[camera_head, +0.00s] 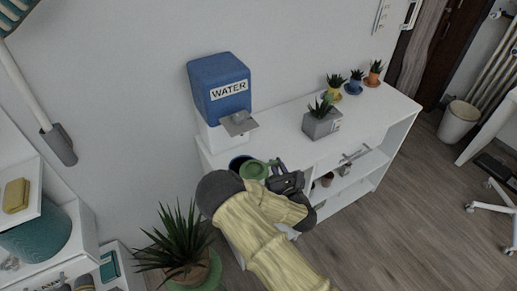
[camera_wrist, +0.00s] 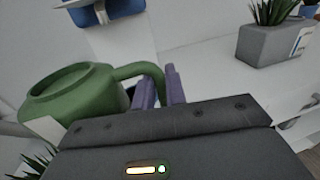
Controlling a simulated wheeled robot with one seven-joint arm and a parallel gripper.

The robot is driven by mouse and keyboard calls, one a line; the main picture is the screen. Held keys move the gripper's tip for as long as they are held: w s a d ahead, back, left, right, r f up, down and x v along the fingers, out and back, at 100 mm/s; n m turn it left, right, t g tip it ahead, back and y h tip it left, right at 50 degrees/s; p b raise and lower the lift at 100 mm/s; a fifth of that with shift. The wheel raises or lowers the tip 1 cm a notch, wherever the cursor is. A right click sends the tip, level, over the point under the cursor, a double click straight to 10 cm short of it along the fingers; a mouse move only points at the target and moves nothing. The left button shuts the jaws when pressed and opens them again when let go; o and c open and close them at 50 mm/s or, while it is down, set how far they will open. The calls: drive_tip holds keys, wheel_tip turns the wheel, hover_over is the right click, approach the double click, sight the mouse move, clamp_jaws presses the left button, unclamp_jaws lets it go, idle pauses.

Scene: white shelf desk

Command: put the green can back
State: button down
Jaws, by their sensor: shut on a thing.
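The green can (camera_head: 254,170) is at the left front end of the white shelf desk (camera_head: 290,143), in front of the water dispenser. In the wrist view the green can (camera_wrist: 75,108) fills the left side, with its curved handle reaching right. My gripper (camera_head: 277,170) is just right of the can in the head view. Its purple fingers (camera_wrist: 160,88) are shut on the handle in the wrist view. The can's lower part is hidden by my arm in the head view, and I cannot tell whether it touches the desk.
A grey planter (camera_head: 322,122) stands to the right. Several small potted plants line the far end. A spiky floor plant (camera_head: 178,245) is at lower left.

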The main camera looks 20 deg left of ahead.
drive_tip(key=p+x, duration=0.2)
drive_tip(key=x, duration=1.1)
drive_tip(key=shift+w+a, duration=0.25)
drive_tip(key=shift+w, duration=0.05)
drive_tip(key=shift+f+p, duration=0.45)
drive_tip(key=shift+f, duration=1.3)
drive_tip(key=shift+f, duration=0.15)
drive_tip(key=c, duration=1.4)
unclamp_jaws()
drive_tip(key=shift+c, duration=0.2)
